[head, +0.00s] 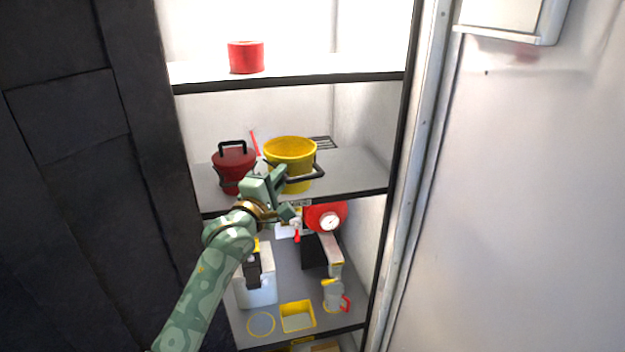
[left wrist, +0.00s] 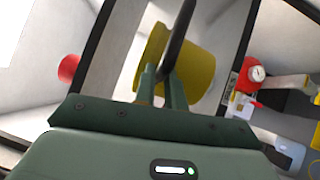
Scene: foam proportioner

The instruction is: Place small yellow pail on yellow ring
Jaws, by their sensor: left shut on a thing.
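The yellow pail (head: 291,152) is at the middle shelf, with its dark handle hanging toward the front. It also shows in the left wrist view (left wrist: 198,80), beyond my fingers. My left gripper (head: 281,179) is in front of the pail's left side. In the left wrist view my left gripper (left wrist: 163,78) is shut on the pail's dark handle. I cannot tell whether the pail rests on the shelf or hangs just above it. The yellow ring (head: 249,325) is a thin round outline on the lower shelf, with nothing on it. My right gripper is not in view.
A red lidded pot (head: 232,165) stands left of the pail. A red roll (head: 246,57) is on the top shelf. The middle shelf's front edge (head: 352,196) separates the levels.

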